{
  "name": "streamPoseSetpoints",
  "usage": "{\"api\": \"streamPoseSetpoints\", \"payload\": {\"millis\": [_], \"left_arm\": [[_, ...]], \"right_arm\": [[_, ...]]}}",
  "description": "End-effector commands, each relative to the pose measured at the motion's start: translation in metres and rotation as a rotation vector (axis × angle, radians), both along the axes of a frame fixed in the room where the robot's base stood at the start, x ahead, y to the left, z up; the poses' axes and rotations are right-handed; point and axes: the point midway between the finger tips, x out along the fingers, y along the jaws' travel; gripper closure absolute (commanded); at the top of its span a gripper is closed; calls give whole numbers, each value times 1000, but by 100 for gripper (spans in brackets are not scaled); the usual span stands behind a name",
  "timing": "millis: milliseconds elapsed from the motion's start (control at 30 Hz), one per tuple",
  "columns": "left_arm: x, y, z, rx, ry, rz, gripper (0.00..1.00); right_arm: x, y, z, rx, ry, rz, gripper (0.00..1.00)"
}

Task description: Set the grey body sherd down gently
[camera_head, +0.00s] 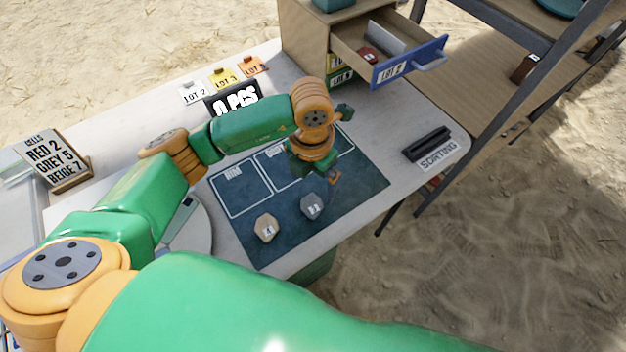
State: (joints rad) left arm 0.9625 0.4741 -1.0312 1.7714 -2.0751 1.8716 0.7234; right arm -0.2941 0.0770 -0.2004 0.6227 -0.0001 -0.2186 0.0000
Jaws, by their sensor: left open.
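The grey sherd (312,206) lies on the dark sorting mat (345,205), near its front edge and outside the outlined zones. It bears a small white mark. My left gripper (333,179) is open just behind and to the right of the grey sherd, partly hidden by its own wrist. It appears apart from the sherd. A beige sherd (266,228) lies on the mat to the left of the grey one. My right gripper is not in view.
The mat's outlined RIM zone (240,190) looks empty; my arm partly covers the zone beside it. An open drawer (408,62) holds a reddish piece. Lot cards, a counter display (233,99) and a cells sign (55,158) stand around. A black holder (427,145) sits at right.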

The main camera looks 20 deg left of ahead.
Motion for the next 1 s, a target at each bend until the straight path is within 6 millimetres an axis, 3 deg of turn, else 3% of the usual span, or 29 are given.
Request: {"api": "streamPoseSetpoints", "payload": {"millis": [200,300,567,867,1000], "left_arm": [[-4,-1,-38,1,7,0,0],[-4,-1,-55,-1,5,0,0],[-3,-1,-60,-2,2,-2,3],[-3,-1,-60,-2,2,-2,84],[-3,-1,-60,-2,2,-2,86]], "right_arm": [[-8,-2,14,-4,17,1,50],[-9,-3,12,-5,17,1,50],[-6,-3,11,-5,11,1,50],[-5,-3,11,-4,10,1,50],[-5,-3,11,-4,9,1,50]]}}
